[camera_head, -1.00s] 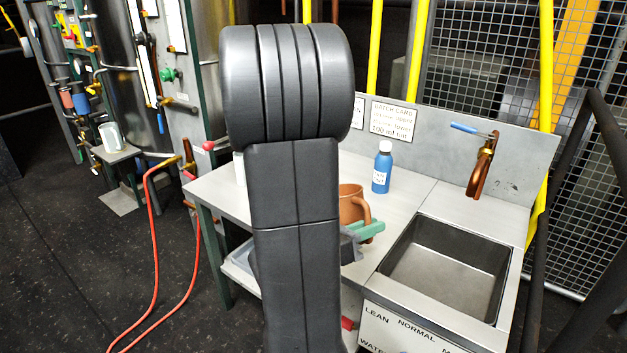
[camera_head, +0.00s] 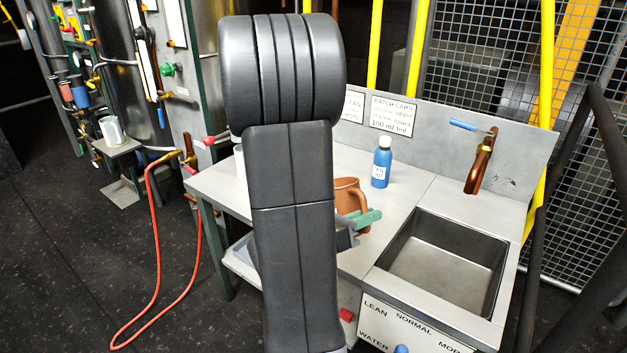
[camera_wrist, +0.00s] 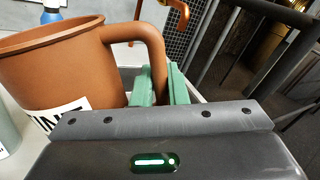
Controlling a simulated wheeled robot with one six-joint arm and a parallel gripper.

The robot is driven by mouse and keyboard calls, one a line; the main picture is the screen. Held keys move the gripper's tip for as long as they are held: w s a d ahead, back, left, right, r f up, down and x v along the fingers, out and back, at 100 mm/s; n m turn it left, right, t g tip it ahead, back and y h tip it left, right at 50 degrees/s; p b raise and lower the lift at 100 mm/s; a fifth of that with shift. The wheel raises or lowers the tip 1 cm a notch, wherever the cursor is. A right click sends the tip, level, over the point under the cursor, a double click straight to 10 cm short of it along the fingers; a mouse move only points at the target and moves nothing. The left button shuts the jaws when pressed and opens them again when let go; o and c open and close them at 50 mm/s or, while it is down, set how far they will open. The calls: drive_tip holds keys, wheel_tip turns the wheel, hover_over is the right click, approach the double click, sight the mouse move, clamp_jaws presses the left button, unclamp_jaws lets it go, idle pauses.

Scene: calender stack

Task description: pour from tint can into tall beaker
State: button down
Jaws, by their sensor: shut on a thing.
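The tint can is a brown mug-shaped vessel (camera_head: 347,190) with a side handle, partly hidden behind my arm in the head view. In the wrist view the can (camera_wrist: 62,68) fills the left side, with part of a white label showing. My gripper (camera_wrist: 160,88) has its green fingers closed around the can's handle; the green fingers also show in the head view (camera_head: 366,218). The can looks roughly upright, and its contents are hidden. A pale vessel (camera_head: 239,160) shows as a sliver left of my arm; I cannot tell whether it is the tall beaker.
A blue bottle (camera_head: 381,163) with a white cap stands on the bench (camera_head: 405,190) behind the can. A sink (camera_head: 446,262) with a copper tap (camera_head: 481,162) is at the right. A red hose (camera_head: 152,250) hangs at the left. A pale container (camera_head: 111,131) stands on a far shelf.

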sight(361, 197)
drive_tip(key=shift+w+a+r+n+p, duration=0.2)
drive_tip(key=shift+w+r+n+p, duration=0.25)
drive_tip(key=shift+r+p, duration=0.45)
drive_tip(key=shift+p, duration=0.45)
drive_tip(key=shift+w+a+r+n+p, duration=0.3)
drive_tip(key=shift+w+r+n+p, duration=0.2)
drive_tip(key=shift+p, duration=0.25)
drive_tip(key=shift+w+a+r+n+p, duration=0.2)
drive_tip(key=shift+w+r+n+p, duration=0.25)
drive_tip(key=shift+p, duration=0.45)
drive_tip(key=shift+w+a+r+n+p, duration=0.25)
drive_tip(key=shift+r+n+p, duration=0.15)
drive_tip(key=shift+r+p, duration=0.4)
drive_tip(key=s+f+m+b, duration=0.1)
drive_tip(key=f+b, duration=0.1)
drive_tip(key=s+d+f+m+b, duration=0.1)
drive_tip(key=f+b, duration=0.1)
drive_tip(key=b, duration=0.1)
drive_tip(key=s+d+f+m+b, duration=0.1)
drive_tip(key=b, duration=0.2)
drive_tip(key=shift+s+f, duration=0.1)
drive_tip(key=shift+f, duration=0.3)
drive_tip(key=shift+r, duration=0.3)
wheel_tip(361, 197, down, 7)
drive_tip(key=s+d+m+b, duration=0.1)
drive_tip(key=s+m+b, duration=0.2)
drive_tip(key=b, duration=0.7)
drive_tip(key=shift+d+r+m, duration=0.15)
drive_tip(key=shift+d+m, duration=0.1)
drive_tip(key=shift+m, duration=0.85)
